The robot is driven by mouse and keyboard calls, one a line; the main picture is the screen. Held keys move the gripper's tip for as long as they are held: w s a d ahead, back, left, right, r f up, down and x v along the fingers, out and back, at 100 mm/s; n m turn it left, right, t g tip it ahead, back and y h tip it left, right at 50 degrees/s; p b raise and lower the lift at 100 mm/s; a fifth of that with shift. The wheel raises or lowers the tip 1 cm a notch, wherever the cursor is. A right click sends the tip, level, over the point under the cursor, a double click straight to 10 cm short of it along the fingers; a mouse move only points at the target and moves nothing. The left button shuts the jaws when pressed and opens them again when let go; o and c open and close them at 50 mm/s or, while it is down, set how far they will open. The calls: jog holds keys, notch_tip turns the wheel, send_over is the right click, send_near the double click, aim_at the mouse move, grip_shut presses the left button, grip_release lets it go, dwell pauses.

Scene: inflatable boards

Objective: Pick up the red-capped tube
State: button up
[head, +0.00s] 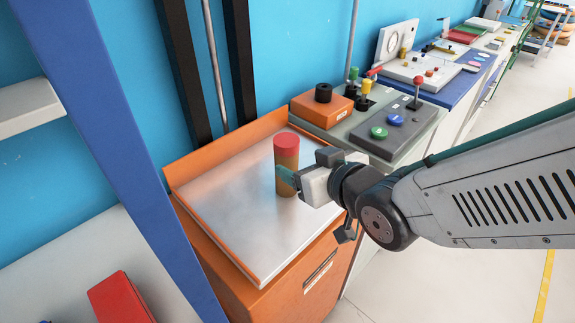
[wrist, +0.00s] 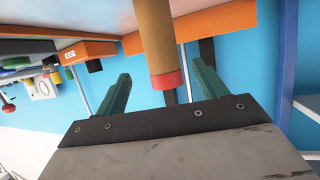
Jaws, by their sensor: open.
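The red-capped tube (head: 286,172) stands upright on the metal top of an orange cabinet (head: 235,195) in the head view. Its body is tan and its cap is red. My gripper (head: 285,178) is at the tube's right side, about mid-height, with teal fingers. In the wrist view the picture is upside down, and the tube (wrist: 155,40) hangs between the two open fingers of my gripper (wrist: 162,85), cap downward. The fingers show gaps on both sides of the tube. I cannot tell how deep the tube sits between them.
An orange box with a black knob (head: 322,103) and a grey button panel (head: 395,128) stand behind, to the right. An orange raised rim (head: 225,148) runs along the cabinet's back. A blue post (head: 110,130) rises at the left. The metal top around the tube is clear.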

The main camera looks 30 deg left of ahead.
aim_at(293, 158)
jog(key=x, duration=0.6)
jog(key=shift+w+a, duration=0.1)
jog(key=shift+a, duration=0.35)
jog(key=c, duration=1.1)
